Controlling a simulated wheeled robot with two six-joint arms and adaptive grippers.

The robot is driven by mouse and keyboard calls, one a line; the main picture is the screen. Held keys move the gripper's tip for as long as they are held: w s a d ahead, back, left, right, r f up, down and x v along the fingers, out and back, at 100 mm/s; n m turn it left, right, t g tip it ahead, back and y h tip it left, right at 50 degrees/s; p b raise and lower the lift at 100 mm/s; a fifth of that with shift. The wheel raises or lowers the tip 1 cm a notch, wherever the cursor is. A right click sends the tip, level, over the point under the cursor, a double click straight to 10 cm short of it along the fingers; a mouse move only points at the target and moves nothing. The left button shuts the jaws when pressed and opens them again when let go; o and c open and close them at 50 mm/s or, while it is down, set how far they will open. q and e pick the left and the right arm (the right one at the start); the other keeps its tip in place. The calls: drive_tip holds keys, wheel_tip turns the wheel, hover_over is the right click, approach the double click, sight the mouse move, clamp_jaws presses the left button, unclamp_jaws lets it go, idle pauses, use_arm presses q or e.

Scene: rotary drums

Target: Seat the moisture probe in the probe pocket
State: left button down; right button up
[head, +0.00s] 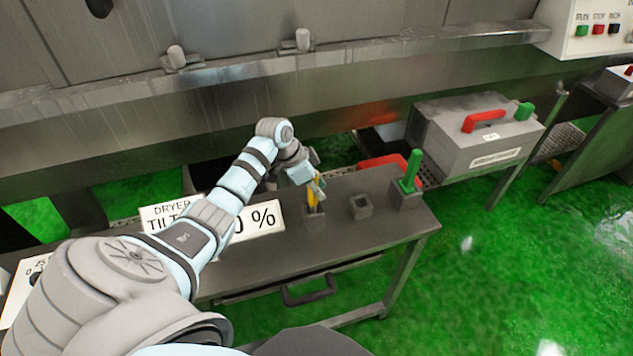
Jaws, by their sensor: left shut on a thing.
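My left gripper (314,186) reaches over the grey metal table from the left and is shut on a slim yellow thing (319,198), which I take to be the moisture probe. The yellow thing stands at a small grey block (315,210); the gripper partly hides it, and I cannot tell how deep its lower end sits. To its right is an open, empty square grey socket (361,207), which may be the probe pocket. Further right, an upright green-handled thing (411,173) stands in another grey block (406,199). My right gripper is not in view.
A sign reading "DRYER TILT" (160,217) stands on the table (370,234), partly behind my left arm. A grey box with a red handle (480,138) stands beyond the table at right. A large metal drum housing (230,85) runs along the back.

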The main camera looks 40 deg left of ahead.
use_arm(q)
drive_tip(key=shift+f, duration=0.15)
drive_tip(key=c, duration=1.3)
unclamp_jaws()
drive_tip(key=shift+c, duration=0.2)
drive_tip(key=v, duration=1.2)
